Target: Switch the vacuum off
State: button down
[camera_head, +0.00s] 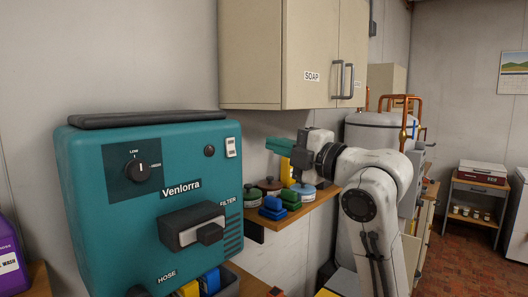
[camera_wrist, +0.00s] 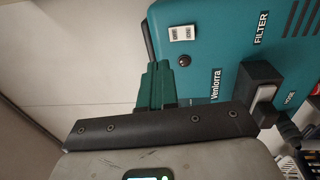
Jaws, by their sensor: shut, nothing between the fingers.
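The vacuum (camera_head: 90,190) is a teal wall unit lettered "Venlorra", filling the left of the head view. A small white switch plate (camera_head: 231,147) sits at the upper right of its front. In the wrist view the vacuum (camera_wrist: 222,75) is at upper right, its white switch plate (camera_wrist: 181,34) near the top edge. The plate's small marks and rocker position cannot be read. My gripper (camera_head: 268,145) has green fingers, points left and is right of the switch plate. In the wrist view its fingers (camera_wrist: 154,70) are together and empty, below the plate and seemingly apart from it.
The vacuum front also carries a dial (camera_head: 139,169), a round black button (camera_head: 209,151) and a protruding filter block (camera_head: 193,227). A SOAP cabinet (camera_head: 270,50) hangs above my gripper. A shelf (camera_head: 306,209) with colored items lies below it.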

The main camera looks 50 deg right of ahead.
jog(key=shift+s+r, duration=0.15)
jog(key=shift+s, duration=1.15)
